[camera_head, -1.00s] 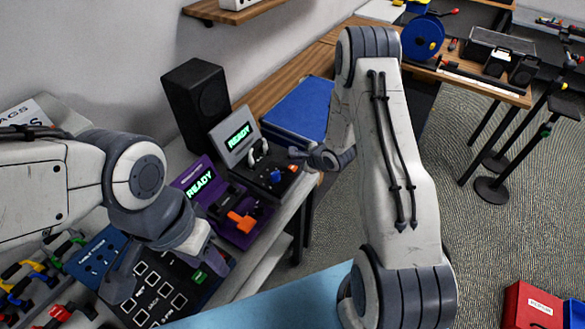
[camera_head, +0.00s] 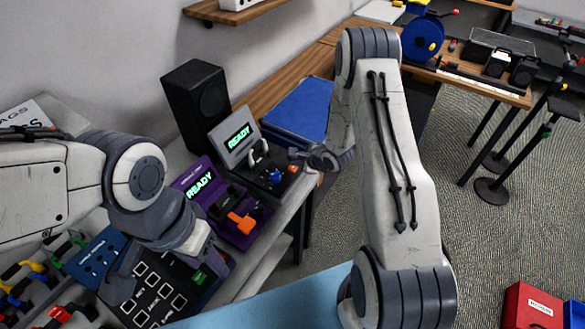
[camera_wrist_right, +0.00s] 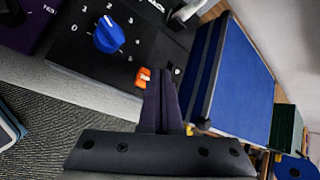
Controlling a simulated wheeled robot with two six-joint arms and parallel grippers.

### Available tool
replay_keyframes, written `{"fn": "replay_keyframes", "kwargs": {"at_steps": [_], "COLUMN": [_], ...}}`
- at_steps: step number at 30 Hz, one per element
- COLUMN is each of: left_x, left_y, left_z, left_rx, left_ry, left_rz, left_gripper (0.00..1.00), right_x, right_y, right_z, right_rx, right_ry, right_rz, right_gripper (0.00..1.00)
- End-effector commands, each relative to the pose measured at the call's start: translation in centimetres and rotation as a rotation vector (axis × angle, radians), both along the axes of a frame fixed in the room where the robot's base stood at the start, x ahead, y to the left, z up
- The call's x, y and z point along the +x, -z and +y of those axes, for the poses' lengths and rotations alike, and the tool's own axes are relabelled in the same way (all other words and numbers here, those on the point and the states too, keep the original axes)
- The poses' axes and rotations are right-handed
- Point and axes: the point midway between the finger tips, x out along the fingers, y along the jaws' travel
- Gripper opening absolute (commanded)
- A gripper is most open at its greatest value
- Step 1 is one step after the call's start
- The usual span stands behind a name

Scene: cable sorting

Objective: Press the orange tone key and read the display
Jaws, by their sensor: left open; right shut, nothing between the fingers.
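The black and grey tester (camera_head: 262,176) stands at the edge of the bench, with its tilted display (camera_head: 238,137) showing green "READY". Its small orange tone key (camera_head: 293,168) also shows in the right wrist view (camera_wrist_right: 142,77), near a blue rotary dial (camera_wrist_right: 108,36). My right gripper (camera_head: 297,154) is shut and empty. In the right wrist view its fingertips (camera_wrist_right: 161,72) are just right of the orange key; I cannot tell whether they touch it. My left gripper (camera_head: 160,268) is open over the black keypad panel at the lower left.
A purple unit (camera_head: 228,213) with its own green "READY" display and an orange part stands beside the tester. A black speaker (camera_head: 196,104) is behind. Coloured connectors (camera_head: 30,275) lie at lower left.

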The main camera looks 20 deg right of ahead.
Motion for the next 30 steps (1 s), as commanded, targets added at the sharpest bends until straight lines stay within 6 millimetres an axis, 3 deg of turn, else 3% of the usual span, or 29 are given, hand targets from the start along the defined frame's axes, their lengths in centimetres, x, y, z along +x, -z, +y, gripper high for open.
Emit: {"fn": "replay_keyframes", "kwargs": {"at_steps": [30], "left_x": [0.0], "left_y": [0.13], "left_z": [0.0], "left_rx": [0.0], "left_ry": [0.0], "left_rz": [0.0], "left_gripper": [0.5], "right_x": [0.01], "right_y": [0.85], "right_z": [-0.04], "right_rx": [0.0], "right_ry": [0.0], "right_rz": [0.0], "right_gripper": [0.0]}}
